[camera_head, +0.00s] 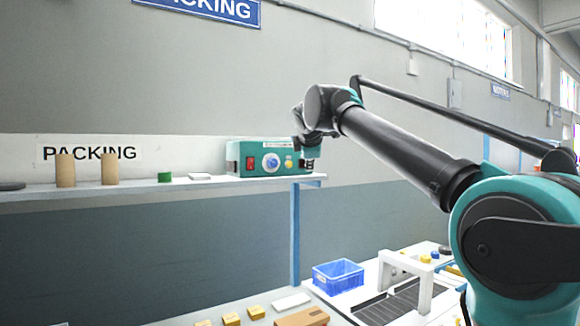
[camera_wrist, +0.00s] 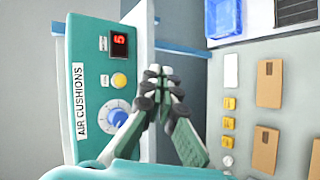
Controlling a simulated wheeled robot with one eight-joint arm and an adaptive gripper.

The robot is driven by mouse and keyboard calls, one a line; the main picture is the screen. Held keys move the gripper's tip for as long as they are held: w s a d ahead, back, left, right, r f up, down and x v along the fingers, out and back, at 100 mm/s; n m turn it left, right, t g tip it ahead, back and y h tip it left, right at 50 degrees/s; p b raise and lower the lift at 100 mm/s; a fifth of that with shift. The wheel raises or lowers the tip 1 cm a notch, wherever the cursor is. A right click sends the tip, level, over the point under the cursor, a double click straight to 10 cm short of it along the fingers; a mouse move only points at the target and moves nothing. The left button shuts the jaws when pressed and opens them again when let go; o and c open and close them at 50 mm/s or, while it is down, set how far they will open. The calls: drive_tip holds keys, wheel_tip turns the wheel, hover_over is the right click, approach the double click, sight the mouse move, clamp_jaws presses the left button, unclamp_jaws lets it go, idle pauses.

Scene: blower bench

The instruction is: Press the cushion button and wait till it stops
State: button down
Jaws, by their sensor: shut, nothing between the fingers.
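The air cushion machine (camera_head: 238,172) is a teal box at the right end of the wall shelf. In the wrist view its panel (camera_wrist: 92,140) reads "AIR CUSHIONS". The round yellow button (camera_wrist: 119,80) sits between a red lit digit display (camera_wrist: 120,40) and a blue-and-white dial (camera_wrist: 115,117). The button also shows in the head view (camera_head: 288,162). My gripper (camera_wrist: 156,74) is shut and empty. In the wrist view its fingertips appear just right of the button, not covering it; contact cannot be told. In the head view my gripper is at the machine's right end, partly hidden by my wrist.
The shelf (camera_head: 110,192) also holds two brown cylinders (camera_head: 65,170), a green piece (camera_head: 165,177) and a white pad (camera_head: 200,176). Below, the bench holds a blue crate (camera_head: 338,277), a white frame (camera_head: 405,265) and several small yellow boxes (camera_head: 256,312).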

drive_tip(key=shift+w+a, duration=0.8)
drive_tip(key=shift+w, duration=0.4)
drive_tip(key=shift+w+a, duration=0.85)
drive_tip(key=shift+w, duration=0.4)
drive_tip(key=shift+w+a, duration=0.8)
drive_tip(key=shift+w, duration=0.4)
drive_tip(key=shift+w, duration=0.1)
drive_tip(key=shift+w+a, duration=0.25)
drive_tip(key=shift+w+a, duration=0.2)
drive_tip(key=shift+w, duration=0.1)
drive_tip(key=shift+s+d, duration=0.45)
drive_tip(key=shift+s, duration=0.2)
drive_tip(key=shift+s+d, duration=0.7)
drive_tip(key=shift+s, duration=0.35)
drive_tip(key=shift+s+d, duration=0.7)
drive_tip(key=shift+s, duration=0.35)
